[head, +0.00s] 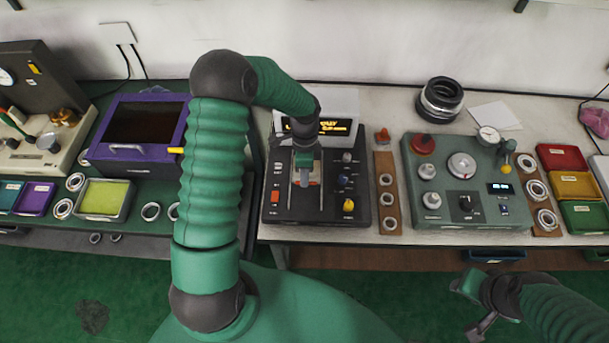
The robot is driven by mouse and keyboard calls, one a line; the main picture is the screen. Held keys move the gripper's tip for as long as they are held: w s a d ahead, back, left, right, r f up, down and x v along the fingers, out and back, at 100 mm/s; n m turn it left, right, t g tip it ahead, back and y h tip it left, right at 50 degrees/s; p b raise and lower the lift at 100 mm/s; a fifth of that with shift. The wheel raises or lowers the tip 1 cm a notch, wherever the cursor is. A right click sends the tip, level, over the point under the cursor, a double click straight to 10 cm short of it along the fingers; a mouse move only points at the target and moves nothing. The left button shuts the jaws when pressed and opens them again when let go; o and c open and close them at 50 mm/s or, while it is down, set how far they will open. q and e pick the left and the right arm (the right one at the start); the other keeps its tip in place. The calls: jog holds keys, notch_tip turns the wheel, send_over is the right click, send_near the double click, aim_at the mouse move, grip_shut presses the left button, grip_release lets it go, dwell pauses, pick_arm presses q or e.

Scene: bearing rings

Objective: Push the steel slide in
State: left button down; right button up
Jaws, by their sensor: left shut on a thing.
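A black device (276,207) with a lit yellow display stands on the middle table. The steel slide (304,183) sits in the slotted left-centre part of its top, between two pale rails. Only a small grey part of the slide shows. My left gripper (305,172) comes down over it from behind and is shut on it; the fingertips and the grip point are partly hidden. My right gripper (472,306) hangs low at the bottom right, in front of the table. Its fingers are apart and it is empty.
Knobs (348,205) and a red switch (275,196) flank the slide. A brown strip with rings (387,212) and a green-grey instrument box (470,222) stand to the right. A purple-framed box (135,170) is at the left.

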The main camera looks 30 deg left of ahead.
pick_arm(q)
jog(key=shift+a, duration=0.2)
jog(key=shift+w+a+r+p, duration=0.1)
jog(key=shift+w+a+p, duration=0.05)
jog(key=shift+w+p, duration=0.15)
jog(key=shift+w+a+f, duration=0.2)
jog(key=shift+w+a, duration=0.1)
jog(key=shift+w, duration=0.1)
jog(key=c, duration=1.6)
grip_release()
jog(key=shift+s+r, duration=0.1)
jog(key=shift+o, duration=0.6)
jog(key=shift+a, duration=0.1)
jog(key=b+v, duration=0.1)
jog(key=v, duration=1.5)
jog(key=shift+w+a+r, duration=0.15)
jog(key=shift+w, duration=0.2)
